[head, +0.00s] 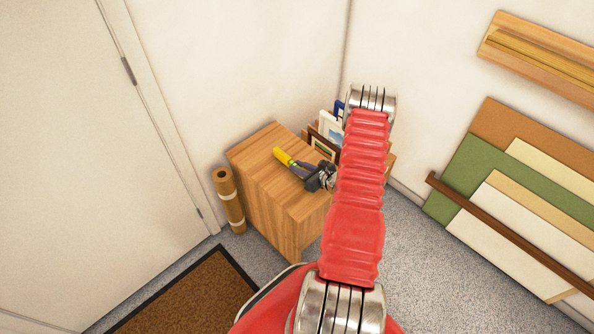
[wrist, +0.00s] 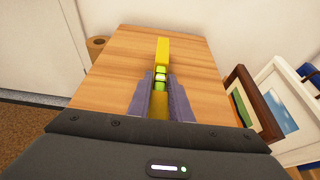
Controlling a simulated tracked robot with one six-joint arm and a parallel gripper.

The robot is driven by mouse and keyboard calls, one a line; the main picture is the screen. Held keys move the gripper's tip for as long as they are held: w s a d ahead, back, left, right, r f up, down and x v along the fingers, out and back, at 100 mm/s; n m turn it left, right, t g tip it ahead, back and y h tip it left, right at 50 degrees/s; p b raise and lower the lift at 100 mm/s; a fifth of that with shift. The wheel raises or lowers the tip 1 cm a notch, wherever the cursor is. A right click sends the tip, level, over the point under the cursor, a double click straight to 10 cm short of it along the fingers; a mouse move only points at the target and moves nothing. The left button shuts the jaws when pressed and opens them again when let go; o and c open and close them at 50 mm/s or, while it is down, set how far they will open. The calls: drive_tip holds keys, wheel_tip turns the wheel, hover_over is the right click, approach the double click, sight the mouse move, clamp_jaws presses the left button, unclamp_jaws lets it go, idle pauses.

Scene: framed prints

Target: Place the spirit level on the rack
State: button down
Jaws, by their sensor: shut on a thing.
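The spirit level is a yellow bar with bright green vials. In the wrist view the spirit level (wrist: 161,52) lies between the fingers of my gripper (wrist: 158,92), which is shut on it, and its far end points away over the wooden cabinet top. In the head view the spirit level (head: 284,156) and my gripper (head: 303,170) show over the cabinet (head: 262,150). I cannot tell whether the level touches the top. Framed pictures (head: 331,128) stand upright at the cabinet's right side, perhaps in the rack; the rack itself is not clearly seen, and my arm hides part of that area.
A brown roll (head: 229,200) stands on the floor left of the cabinet. A dark-edged doormat (head: 185,295) lies before the white door. Large boards (head: 510,200) lean behind a brown rail at right, below a wooden wall shelf (head: 540,58). Grey floor lies open between.

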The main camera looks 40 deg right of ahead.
drive_tip(key=shift+f, duration=0.6)
drive_tip(key=shift+f, duration=0.1)
drive_tip(key=c, duration=1.6)
unclamp_jaws()
drive_tip(key=v, duration=1.2)
